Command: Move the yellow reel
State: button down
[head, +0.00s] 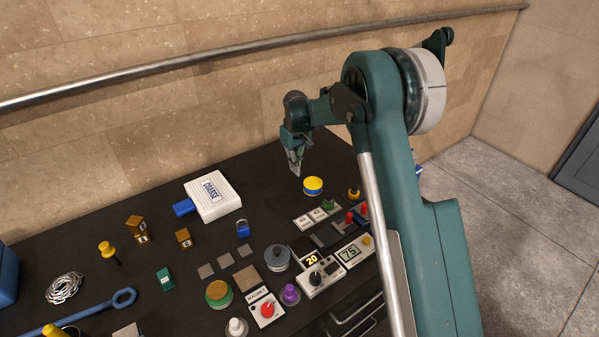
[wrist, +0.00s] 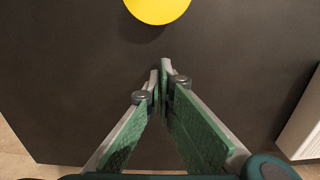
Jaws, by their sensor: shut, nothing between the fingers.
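The yellow reel (head: 313,184) is a short round piece with a yellow top and a blue band around its side. It sits on the dark bench top near the back right. It also shows at the top edge of the wrist view (wrist: 158,8), partly cut off. My gripper (head: 295,172) points down above the bench, just left of the reel in the head view. In the wrist view my gripper (wrist: 162,70) has its fingertips together with nothing between them, apart from the reel.
Bare bench (head: 268,180) lies left of my gripper. A metal rail (head: 200,60) runs along the wall.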

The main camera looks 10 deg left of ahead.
notch_tip(320, 180, up, 10)
dwell(0.5)
jog(key=shift+s+f, duration=0.1)
jog(key=shift+d, duration=0.1)
jog(key=s+d+r+m+t+b, duration=0.1)
jog(key=s+d+r+m+t, duration=0.1)
jog(key=s+d+r, duration=1)
jog(key=s+d+r+m+t, duration=0.1)
jog(key=s+d+r+m, duration=0.1)
jog(key=s+d+r, duration=0.95)
jog(key=s+d+f+m+t, duration=0.1)
jog(key=s+d+f, duration=0.3)
jog(key=s, duration=0.5)
jog(key=s+d+f+m+t+b, duration=0.1)
jog(key=s+d+f+m, duration=0.1)
jog(key=s+d, duration=0.5)
jog(key=s+d+f+m+t, duration=0.2)
jog(key=s+d+f, duration=0.3)
jog(key=s, duration=0.6)
jog(key=shift+d+f, duration=0.35)
jog(key=shift+d, duration=0.3)
